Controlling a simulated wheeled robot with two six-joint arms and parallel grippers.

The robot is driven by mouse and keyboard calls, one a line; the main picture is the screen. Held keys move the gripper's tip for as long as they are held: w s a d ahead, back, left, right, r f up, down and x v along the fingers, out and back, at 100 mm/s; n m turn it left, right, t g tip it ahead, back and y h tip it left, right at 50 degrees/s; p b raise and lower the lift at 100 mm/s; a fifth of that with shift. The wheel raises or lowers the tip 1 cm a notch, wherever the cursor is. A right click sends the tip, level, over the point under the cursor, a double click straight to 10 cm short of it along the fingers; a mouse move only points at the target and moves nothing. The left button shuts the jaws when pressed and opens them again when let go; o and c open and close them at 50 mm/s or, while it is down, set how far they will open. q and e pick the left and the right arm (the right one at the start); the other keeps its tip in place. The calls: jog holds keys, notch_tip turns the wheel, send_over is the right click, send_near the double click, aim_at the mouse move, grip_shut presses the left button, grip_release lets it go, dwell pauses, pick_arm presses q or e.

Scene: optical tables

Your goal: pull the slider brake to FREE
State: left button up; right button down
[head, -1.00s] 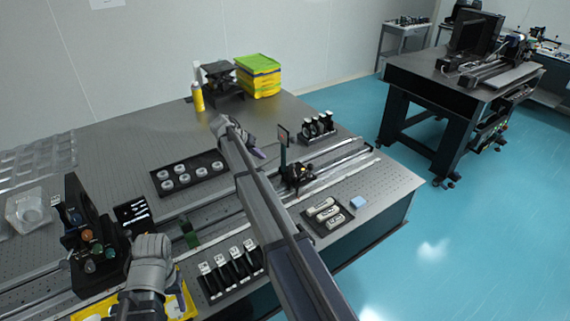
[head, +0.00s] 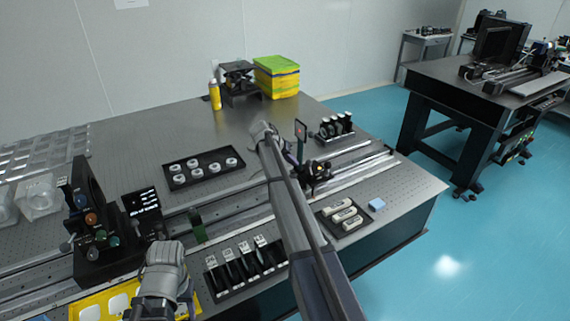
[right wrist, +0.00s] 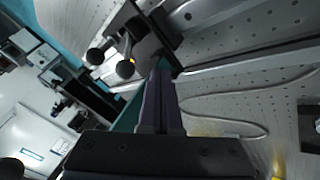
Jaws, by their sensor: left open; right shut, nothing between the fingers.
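The slider (head: 316,173) is a small black carriage on the long rail, with an upright plate (head: 301,130) beside it. In the right wrist view, dark round knobs (right wrist: 125,68) stick out of a black block on the rail. I cannot tell which part is the brake, and no FREE marking is readable. My right gripper (head: 284,148) is just left of the slider, partly hidden by my own arm. In the right wrist view its fingers (right wrist: 160,76) are shut and empty, close to the block; contact cannot be told. My left gripper (head: 172,290) is open at the front left, its fingers mostly hidden.
A black tray of white rings (head: 203,168) lies behind the rail. Black holders (head: 245,264) stand in front of it. A knobbed black stand (head: 92,215) is at left.

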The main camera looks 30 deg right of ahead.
jog(key=shift+s+d+r, duration=0.25)
jog(key=shift+s+d, duration=0.35)
jog(key=shift+d, duration=0.35)
jog(key=shift+s, duration=0.1)
jog(key=shift+s+r+t, duration=0.15)
jog(key=shift+s+t, duration=0.05)
jog(key=shift+t, duration=0.1)
jog(key=shift+s+r+t, duration=0.15)
jog(key=shift+s+t, duration=0.1)
jog(key=shift+t, duration=0.05)
jog(key=shift+s, duration=0.15)
jog(key=shift+s+d+r+m+t+p, duration=0.1)
jog(key=shift+s+r+m+t+p, duration=0.15)
jog(key=shift+s+r+t, duration=0.3)
jog(key=shift+s+d+r+m+t+p, duration=0.1)
jog(key=shift+s+r+m+t, duration=0.2)
jog(key=shift+s, duration=0.4)
jog(key=shift+s+r+m+t+p, duration=0.2)
jog(key=shift+s+r+m+t, duration=0.1)
jog(key=shift+s+t, duration=0.3)
